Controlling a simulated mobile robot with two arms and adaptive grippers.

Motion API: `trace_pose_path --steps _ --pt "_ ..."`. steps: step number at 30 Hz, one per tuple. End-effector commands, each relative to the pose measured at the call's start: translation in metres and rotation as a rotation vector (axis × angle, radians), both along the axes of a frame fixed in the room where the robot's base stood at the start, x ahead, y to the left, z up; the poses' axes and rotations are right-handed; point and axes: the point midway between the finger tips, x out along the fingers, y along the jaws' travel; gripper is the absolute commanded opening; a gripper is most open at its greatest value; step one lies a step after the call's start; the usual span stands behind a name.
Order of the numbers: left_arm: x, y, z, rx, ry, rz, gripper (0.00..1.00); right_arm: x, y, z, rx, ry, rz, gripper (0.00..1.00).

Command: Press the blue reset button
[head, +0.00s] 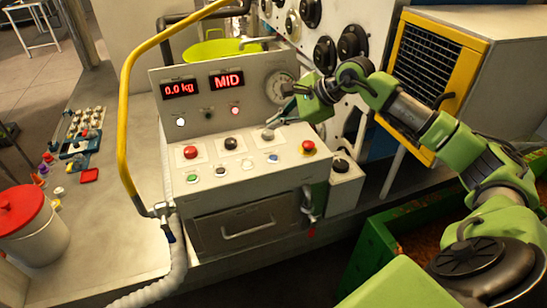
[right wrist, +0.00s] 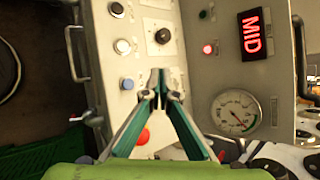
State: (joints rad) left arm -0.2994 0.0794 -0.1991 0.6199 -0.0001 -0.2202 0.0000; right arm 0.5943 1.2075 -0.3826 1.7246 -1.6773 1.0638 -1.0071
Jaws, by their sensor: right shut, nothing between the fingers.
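The blue button (head: 272,158) is a small round cap at the right end of the front row on the grey sloping control panel (head: 250,179). In the right wrist view the blue button (right wrist: 127,84) is just left of my fingertips, uncovered. My right gripper (head: 280,116) comes in from the right, over the back right part of the panel near a grey knob (head: 268,135). It also shows in the right wrist view (right wrist: 157,80), fingers together and empty. It is apart from the blue button. My left gripper is not in view.
A red mushroom button (head: 308,146) is right of the blue one. Red (head: 190,152) and black (head: 231,143) knobs and smaller green and white buttons share the panel. Behind rises an upright panel with lit "0.0 kg" and "MID" displays (head: 227,80) and a gauge (head: 280,85). A yellow rail (head: 125,110) stands left.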

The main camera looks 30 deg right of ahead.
Motion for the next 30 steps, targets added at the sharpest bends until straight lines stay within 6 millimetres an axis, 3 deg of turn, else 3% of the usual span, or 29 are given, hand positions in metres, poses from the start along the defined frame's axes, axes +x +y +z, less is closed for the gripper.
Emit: trace_pose_path --steps 8,19,22,30 --pt "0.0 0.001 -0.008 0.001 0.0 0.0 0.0 0.0 0.001 -0.014 0.002 0.002 0.001 0.0" --pt "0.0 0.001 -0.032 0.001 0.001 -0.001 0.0 -0.001 0.001 -0.064 0.002 0.002 0.0 0.0" --pt "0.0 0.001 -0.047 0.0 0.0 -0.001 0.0 0.0 0.001 -0.079 0.001 0.0 0.0 0.0" --pt "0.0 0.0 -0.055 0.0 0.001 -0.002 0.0 0.0 0.001 -0.089 0.002 0.0 0.0 0.0"
